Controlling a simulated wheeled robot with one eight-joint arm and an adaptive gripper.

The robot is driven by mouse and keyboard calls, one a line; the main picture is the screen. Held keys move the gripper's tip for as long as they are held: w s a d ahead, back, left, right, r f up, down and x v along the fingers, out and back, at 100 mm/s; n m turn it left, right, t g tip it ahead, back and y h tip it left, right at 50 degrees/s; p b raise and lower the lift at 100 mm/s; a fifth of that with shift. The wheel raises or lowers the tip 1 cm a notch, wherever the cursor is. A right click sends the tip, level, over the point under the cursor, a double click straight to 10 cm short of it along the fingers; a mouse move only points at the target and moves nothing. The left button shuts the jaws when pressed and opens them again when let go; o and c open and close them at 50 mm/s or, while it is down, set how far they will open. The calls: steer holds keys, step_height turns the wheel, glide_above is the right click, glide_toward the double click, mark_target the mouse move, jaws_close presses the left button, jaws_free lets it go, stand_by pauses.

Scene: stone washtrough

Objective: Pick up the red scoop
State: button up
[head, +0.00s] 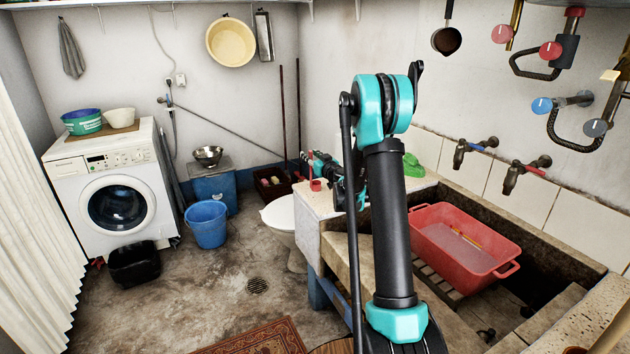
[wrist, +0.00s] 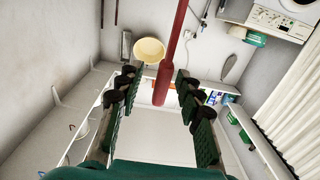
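The red scoop (head: 316,185) stands on the near left corner of the stone ledge, with its thin handle rising on its left. In the wrist view its red handle (wrist: 170,60) comes down from the top edge, and its rounded end lies between my fingers. My gripper (wrist: 156,76) is open, with its green pads on either side of the handle. The handle looks nearer the right finger, with a clear gap to the left one. In the head view my gripper (head: 312,164) is just above the scoop, partly hidden by my arm.
A red tub (head: 440,262) sits in the trough at right. A green object (head: 413,165) is on the ledge behind my arm. A white toilet-like bowl (head: 281,215) stands left of the ledge. A blue bucket (head: 207,224) is on the floor, which is mostly clear in front.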

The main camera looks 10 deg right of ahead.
jaws_close()
steer(key=shift+r, duration=0.1)
stand_by(0.5)
